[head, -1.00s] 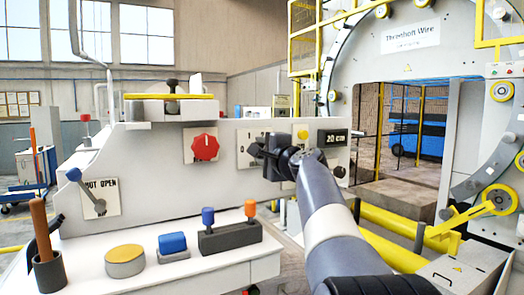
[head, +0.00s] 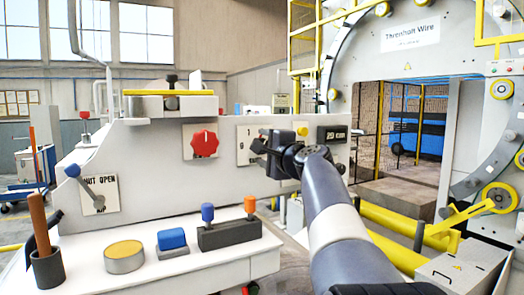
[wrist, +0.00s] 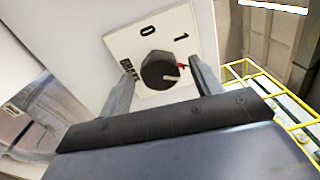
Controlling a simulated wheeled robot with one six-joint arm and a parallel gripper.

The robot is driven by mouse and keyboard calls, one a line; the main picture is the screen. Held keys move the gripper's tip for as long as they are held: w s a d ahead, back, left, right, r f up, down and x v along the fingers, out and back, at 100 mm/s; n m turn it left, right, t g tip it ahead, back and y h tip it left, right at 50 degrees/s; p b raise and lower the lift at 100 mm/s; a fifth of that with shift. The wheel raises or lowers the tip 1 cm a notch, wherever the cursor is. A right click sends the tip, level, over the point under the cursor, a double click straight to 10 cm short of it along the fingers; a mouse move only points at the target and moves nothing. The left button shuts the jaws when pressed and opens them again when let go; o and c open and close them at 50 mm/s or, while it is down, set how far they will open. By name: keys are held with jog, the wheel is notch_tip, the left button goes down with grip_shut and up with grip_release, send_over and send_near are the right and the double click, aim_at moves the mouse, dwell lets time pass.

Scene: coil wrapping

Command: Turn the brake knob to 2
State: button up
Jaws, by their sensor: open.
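The brake knob (wrist: 160,70) is black and round, with a pale pointer line, on a white plate (wrist: 116,42) marked 0, 1 and BRAKE. A small red mark shows at the knob's right side. No 2 shows in the wrist view. My gripper (wrist: 163,76) is open, with one finger on each side of the knob; whether either finger touches it I cannot tell. In the head view my gripper (head: 262,150) is in front of the plate (head: 243,137) on the grey panel and hides the knob.
A red knob (head: 204,143) is left of the plate on the panel. A yellow button (head: 301,131) and a 20 cm display (head: 331,134) are close on the right. A blue-tipped lever (head: 74,172) and a shelf with buttons and small levers (head: 230,234) are at lower left.

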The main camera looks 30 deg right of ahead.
jog(key=s+b, duration=0.2)
jog(key=s, duration=0.7)
jog(key=shift+f+b, duration=0.2)
jog(key=shift+b, duration=0.2)
jog(key=w+p, duration=0.1)
jog(key=w, duration=0.2)
jog(key=w+p, duration=0.1)
jog(key=w, duration=0.3)
jog(key=w+p, duration=0.2)
jog(key=w, duration=0.1)
jog(key=shift+w+r, duration=0.25)
jog(key=shift+w, duration=0.15)
